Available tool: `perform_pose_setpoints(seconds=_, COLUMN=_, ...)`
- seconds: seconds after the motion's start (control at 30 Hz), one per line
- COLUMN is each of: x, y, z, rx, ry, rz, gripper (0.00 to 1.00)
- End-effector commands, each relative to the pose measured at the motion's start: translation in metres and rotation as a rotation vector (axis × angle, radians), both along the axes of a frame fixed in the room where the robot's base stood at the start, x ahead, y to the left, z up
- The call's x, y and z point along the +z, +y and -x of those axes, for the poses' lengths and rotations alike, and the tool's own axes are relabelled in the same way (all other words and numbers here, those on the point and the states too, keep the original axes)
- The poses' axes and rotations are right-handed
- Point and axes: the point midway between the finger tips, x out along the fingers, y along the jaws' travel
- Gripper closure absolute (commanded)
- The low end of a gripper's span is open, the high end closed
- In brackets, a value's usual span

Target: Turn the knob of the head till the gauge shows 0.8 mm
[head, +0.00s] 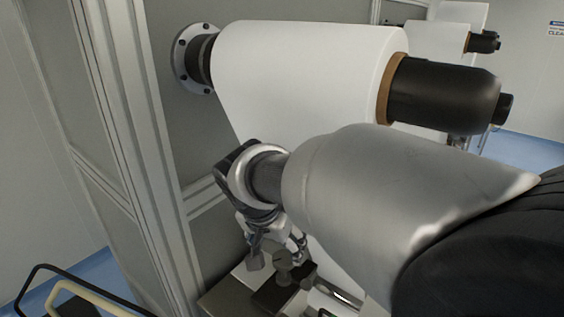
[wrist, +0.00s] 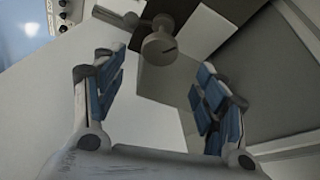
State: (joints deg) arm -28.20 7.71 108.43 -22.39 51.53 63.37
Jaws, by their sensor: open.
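The knob (wrist: 158,48), a grey round piece with a dark line on its face, shows in the wrist view beyond my fingertips, between their lines. It also shows in the head view (head: 284,260), on top of a dark block that looks like the head (head: 280,294). My gripper (wrist: 157,82) is open and empty, its blue-padded fingers apart and clear of the knob. In the head view my gripper (head: 274,254) hangs just above and behind the knob, partly hidden by my arm. I cannot make out a gauge reading in either view.
A large white web roll (head: 300,75) on a black shaft (head: 440,93) is above my arm, its web running down behind it. A grey frame post (head: 140,150) stands at left. A black and cream rail (head: 75,285) is at lower left.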

Motion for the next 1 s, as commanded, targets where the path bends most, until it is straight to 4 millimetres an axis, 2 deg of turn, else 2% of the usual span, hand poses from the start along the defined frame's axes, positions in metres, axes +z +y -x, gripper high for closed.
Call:
perform_pose_setpoints(seconds=0.03, x=-0.012, y=-0.003, z=-0.003, rx=-0.002, ry=0.004, rz=0.002, gripper=0.34)
perform_pose_setpoints(seconds=0.2, x=-0.041, y=-0.007, z=-0.015, rx=0.0, ry=0.004, rz=0.002, gripper=0.34)
perform_pose_setpoints(seconds=0.4, x=-0.062, y=-0.01, z=-0.023, rx=0.001, ry=0.001, rz=0.001, gripper=0.34)
perform_pose_setpoints(seconds=0.77, x=-0.067, y=-0.011, z=-0.025, rx=0.001, ry=0.0, rz=0.0, gripper=0.34)
perform_pose_setpoints(seconds=1.0, x=-0.066, y=-0.011, z=-0.025, rx=0.001, ry=0.0, rz=0.0, gripper=0.49)
